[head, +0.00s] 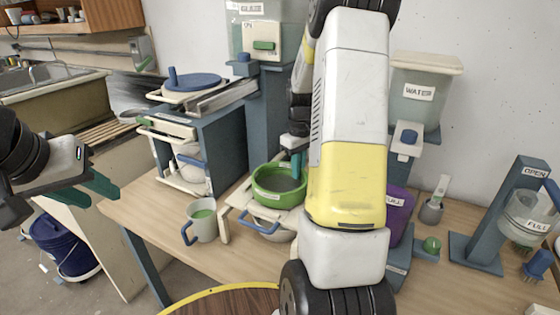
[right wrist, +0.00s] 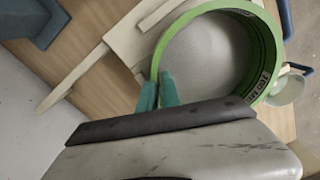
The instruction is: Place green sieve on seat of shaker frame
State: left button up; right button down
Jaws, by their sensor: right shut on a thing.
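The green sieve (head: 280,197) has a round green rim and a grey mesh. It is over the seat of the cream shaker frame (head: 237,197); I cannot tell whether it rests on it or hovers just above. My right gripper (head: 297,166) is shut on the sieve's rim. In the right wrist view, the teal fingertips (right wrist: 160,90) pinch the near-left rim of the sieve (right wrist: 271,45), with cream frame bars (right wrist: 95,65) beyond. My left gripper (head: 103,187) is empty, off the table's left edge; its finger gap is unclear. My right arm hides part of the table.
A grey-white mug (head: 202,222) with green contents stands left of the frame. A pale bowl with a blue handle (head: 264,226) sits beneath the frame. A purple container (head: 399,207) marked FULL and a WATER dispenser (head: 420,92) stand right. A round wooden top (head: 235,302) is in front.

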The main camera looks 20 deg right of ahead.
jog(key=shift+f, duration=0.55)
jog(key=c, duration=1.5)
grip_release()
notch_tip(320, 180, up, 8)
jog(key=shift+f, duration=0.1)
